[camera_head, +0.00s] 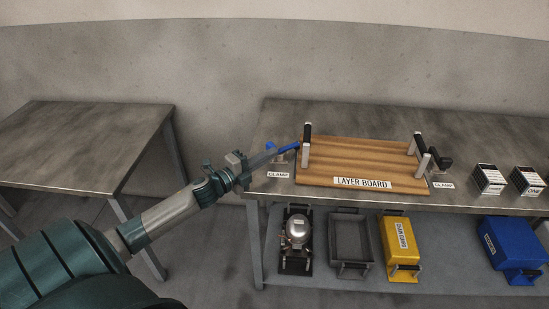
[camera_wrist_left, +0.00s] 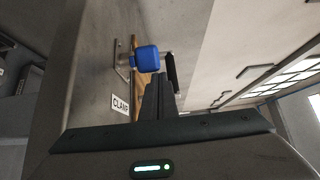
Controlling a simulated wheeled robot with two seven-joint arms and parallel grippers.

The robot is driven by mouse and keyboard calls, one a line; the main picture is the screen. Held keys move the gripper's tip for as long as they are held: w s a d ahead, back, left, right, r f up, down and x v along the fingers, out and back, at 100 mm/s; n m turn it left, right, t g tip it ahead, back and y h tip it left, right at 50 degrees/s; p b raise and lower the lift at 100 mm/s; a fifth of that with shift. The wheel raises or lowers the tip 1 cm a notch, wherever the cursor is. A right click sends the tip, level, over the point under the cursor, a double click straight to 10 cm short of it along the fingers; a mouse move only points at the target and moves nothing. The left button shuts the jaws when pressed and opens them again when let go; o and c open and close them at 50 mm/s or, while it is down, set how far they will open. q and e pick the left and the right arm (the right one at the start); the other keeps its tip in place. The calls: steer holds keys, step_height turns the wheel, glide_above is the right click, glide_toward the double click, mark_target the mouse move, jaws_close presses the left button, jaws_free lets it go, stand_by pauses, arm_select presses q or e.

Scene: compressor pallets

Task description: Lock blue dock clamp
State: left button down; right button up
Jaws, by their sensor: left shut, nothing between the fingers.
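The blue dock clamp (camera_head: 288,148) is at the left end of the layer board (camera_head: 345,160), on the far table. Its blue handle points out to the left, beside an upright post with a black top. In the left wrist view its blue knob (camera_wrist_left: 146,56) lies just beyond my fingertips. My left gripper (camera_head: 270,156) is shut and empty, with its fingers reaching toward the blue handle. In the left wrist view the shut fingers (camera_wrist_left: 158,88) end close to the knob. I cannot tell whether they touch. My right gripper is not in view.
A black clamp (camera_head: 442,161) stands at the board's right end. Two small dark boxes (camera_head: 490,179) are farther right. The shelf below holds a compressor (camera_head: 297,232), a grey tray (camera_head: 351,267), a yellow bin (camera_head: 400,245) and a blue bin (camera_head: 512,243). The left table (camera_head: 85,140) is bare.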

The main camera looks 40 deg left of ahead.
arm_select(q)
steer(key=shift+a+f+m+h, duration=0.15)
steer(key=shift+a+m+h, duration=0.3)
steer(key=shift+h, duration=0.15)
steer(key=shift+a+m+g+h+b, duration=0.3)
steer(key=shift+m+h+b, duration=0.2)
steer(key=shift+h, duration=0.3)
steer(key=shift+a, duration=0.3)
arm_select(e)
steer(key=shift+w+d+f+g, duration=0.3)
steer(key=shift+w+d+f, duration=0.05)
arm_select(q)
steer(key=shift+w+a+r, duration=0.1)
steer(key=shift+r, duration=0.15)
steer(key=shift+a, duration=0.1)
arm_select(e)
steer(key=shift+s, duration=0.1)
